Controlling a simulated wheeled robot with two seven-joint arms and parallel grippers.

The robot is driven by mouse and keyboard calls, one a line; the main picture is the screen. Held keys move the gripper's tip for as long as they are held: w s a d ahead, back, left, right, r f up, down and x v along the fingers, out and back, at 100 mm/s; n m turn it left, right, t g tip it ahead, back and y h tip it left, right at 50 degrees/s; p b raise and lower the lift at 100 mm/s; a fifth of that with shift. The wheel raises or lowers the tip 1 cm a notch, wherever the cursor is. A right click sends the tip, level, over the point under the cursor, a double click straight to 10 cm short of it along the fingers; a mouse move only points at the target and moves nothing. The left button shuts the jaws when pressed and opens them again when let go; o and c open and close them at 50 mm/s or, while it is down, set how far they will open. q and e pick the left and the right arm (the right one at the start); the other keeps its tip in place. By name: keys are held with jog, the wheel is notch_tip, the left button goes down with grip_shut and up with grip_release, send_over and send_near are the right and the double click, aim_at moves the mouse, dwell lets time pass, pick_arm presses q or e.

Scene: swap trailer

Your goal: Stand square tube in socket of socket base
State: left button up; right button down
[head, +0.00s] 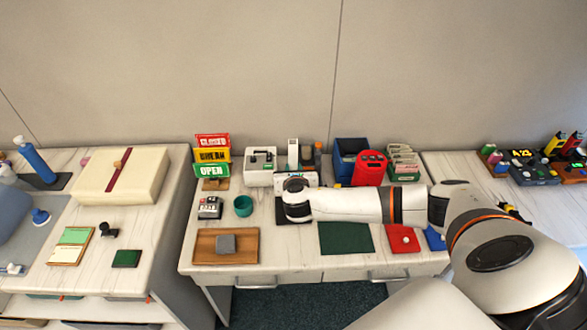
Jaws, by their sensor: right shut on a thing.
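My right arm reaches in from the right, and its hand (297,201) hangs over the back middle of the centre table. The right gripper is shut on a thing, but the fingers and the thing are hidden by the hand. A dark flat piece (281,212) shows just left of and under the hand; I cannot tell whether it is the socket base. I cannot make out the square tube for certain. A grey block (226,243) lies on a wooden tray (203,247) at the front left. My left gripper is not in view.
Behind the hand stand a white box (261,167), a blue bin (348,153) and a red container (369,168). A teal cup (243,206) is to the left. A green mat (346,238) and a red mat (402,240) lie in front. Bare tabletop lies between tray and green mat.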

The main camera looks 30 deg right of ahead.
dwell(0.3)
jog(key=c, duration=1.1)
grip_release()
jog(key=shift+o, duration=0.4)
jog(key=o, duration=0.4)
jog(key=shift+o, duration=0.2)
